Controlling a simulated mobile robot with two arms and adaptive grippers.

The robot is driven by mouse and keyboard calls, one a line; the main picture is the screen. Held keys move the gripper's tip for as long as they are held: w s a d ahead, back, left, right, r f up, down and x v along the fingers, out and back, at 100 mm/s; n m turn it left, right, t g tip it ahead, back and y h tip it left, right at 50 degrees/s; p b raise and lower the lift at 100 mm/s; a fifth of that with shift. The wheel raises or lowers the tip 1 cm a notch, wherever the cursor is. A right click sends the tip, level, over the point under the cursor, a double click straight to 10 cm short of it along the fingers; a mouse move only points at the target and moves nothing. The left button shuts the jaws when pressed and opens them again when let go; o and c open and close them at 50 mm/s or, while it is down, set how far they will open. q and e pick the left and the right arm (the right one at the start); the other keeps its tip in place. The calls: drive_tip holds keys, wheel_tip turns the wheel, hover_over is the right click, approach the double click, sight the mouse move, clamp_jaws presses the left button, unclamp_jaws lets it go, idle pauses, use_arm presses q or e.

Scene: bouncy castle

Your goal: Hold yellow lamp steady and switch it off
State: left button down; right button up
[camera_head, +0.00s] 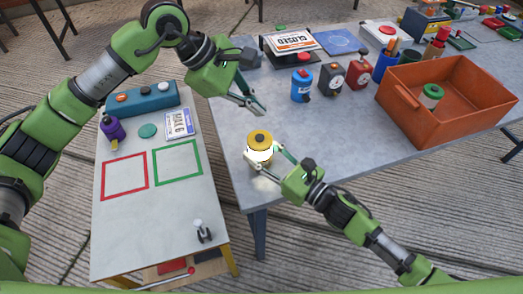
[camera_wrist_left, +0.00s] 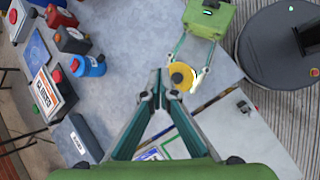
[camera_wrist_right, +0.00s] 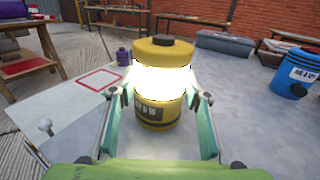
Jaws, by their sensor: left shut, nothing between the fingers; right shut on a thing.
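The yellow lamp (camera_head: 260,140) stands upright near the left front corner of the grey table (camera_head: 330,100). It glows brightly around its middle in the right wrist view (camera_wrist_right: 162,85), with a yellow cap and a dark knob on top. My right gripper (camera_head: 262,155) is shut on the lamp's body, one finger at each side. My left gripper (camera_head: 258,108) is above and behind the lamp, apart from it. Its fingers are shut and empty in the left wrist view (camera_wrist_left: 165,75), pointing toward the table with the lamp (camera_wrist_left: 182,77) just to the right.
An orange crate (camera_head: 440,125) holding a green-topped item stands on the right. Blue (camera_head: 302,85), black (camera_head: 331,79) and red (camera_head: 358,74) canisters stand behind the lamp. A side table (camera_head: 150,215) with red and green outlined squares is on the left. Bare tabletop surrounds the lamp.

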sight(257, 138)
use_arm(q)
drive_tip(key=shift+s+f+t+h, duration=0.15)
drive_tip(key=shift+f+t+h, duration=0.4)
drive_tip(key=shift+f, duration=1.1)
drive_tip(key=shift+s+f+t+h, duration=0.15)
drive_tip(key=shift+f+t+h, duration=0.35)
drive_tip(key=shift+f, duration=1.15)
drive_tip(key=shift+f, duration=0.1)
drive_tip(key=shift+f, duration=0.35)
drive_tip(key=shift+r, duration=0.45)
drive_tip(key=shift+r, duration=3.05)
